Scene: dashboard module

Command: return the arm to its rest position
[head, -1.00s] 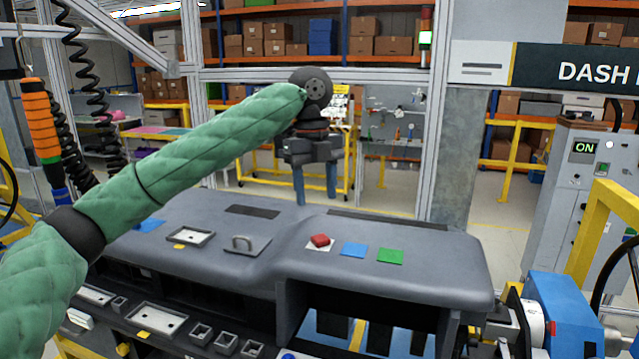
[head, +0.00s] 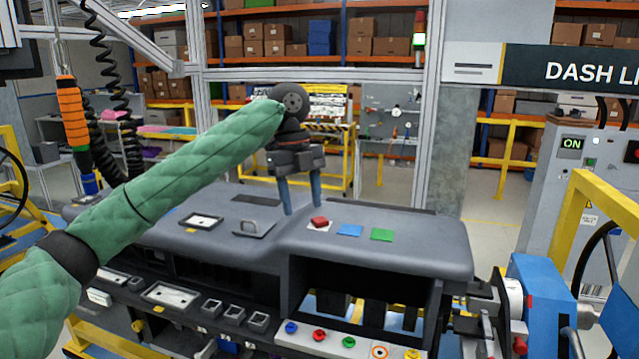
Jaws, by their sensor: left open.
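My left arm, in a green quilted sleeve, reaches in from the left over the grey dashboard (head: 400,255). My left gripper (head: 301,212) hangs at its end with two blue fingers pointing down. The fingers are apart, open, with nothing between them. They are above the dashboard's rear part, behind the red block (head: 319,222); I cannot tell whether the tips touch the surface. My right gripper is not in view.
The dashboard top carries a blue square (head: 349,231), a green square (head: 382,235) and a handled plate (head: 253,229). An orange hanging tool (head: 72,112) is at left. Coloured buttons line the front ledge (head: 340,343). A blue fixture (head: 541,290) and yellow rail stand right.

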